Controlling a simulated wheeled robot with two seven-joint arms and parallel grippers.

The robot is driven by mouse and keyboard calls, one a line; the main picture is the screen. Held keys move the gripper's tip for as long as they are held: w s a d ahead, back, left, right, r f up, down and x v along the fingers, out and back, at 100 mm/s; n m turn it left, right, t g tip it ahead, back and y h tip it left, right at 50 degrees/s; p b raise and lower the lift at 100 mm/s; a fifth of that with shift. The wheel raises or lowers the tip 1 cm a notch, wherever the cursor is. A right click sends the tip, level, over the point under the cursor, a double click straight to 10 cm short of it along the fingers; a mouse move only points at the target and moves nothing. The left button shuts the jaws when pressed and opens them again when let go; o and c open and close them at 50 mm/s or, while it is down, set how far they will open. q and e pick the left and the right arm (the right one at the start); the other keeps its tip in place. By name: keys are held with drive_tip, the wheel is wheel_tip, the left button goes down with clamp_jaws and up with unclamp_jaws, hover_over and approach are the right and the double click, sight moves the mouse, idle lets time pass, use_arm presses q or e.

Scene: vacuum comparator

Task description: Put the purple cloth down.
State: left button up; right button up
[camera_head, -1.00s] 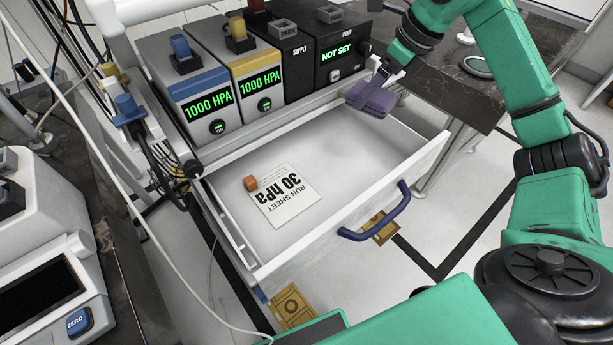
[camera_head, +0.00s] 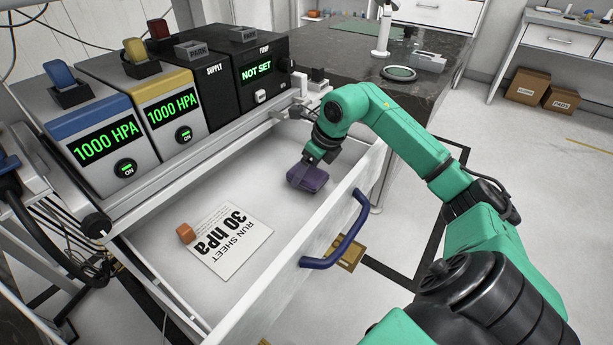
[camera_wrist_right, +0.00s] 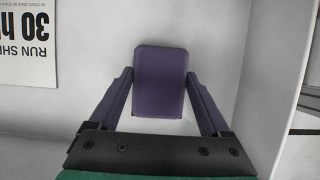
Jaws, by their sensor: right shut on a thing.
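The purple cloth (camera_head: 307,178) is a small folded block inside the open white drawer (camera_head: 262,276), toward its right end. My right gripper (camera_head: 312,168) reaches down into the drawer and is shut on the cloth. In the right wrist view the cloth (camera_wrist_right: 160,82) sits between the two fingers of the gripper (camera_wrist_right: 160,100), over the white drawer floor. I cannot tell whether the cloth touches the floor. My left gripper is not in view.
A run sheet (camera_head: 232,240) reading 30 hPa and an orange block (camera_head: 185,233) lie in the drawer, left of the cloth. A blue handle (camera_head: 345,240) is on the drawer front. Display units line the back, including a pump box (camera_head: 256,75) reading NOT SET.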

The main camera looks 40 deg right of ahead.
drive_tip(key=shift+f, duration=0.55)
drive_tip(key=shift+r, duration=0.1)
drive_tip(key=o, duration=1.3)
drive_tip(key=shift+c, duration=0.2)
drive_tip(key=v, duration=1.2)
drive_tip(key=shift+d, duration=0.1)
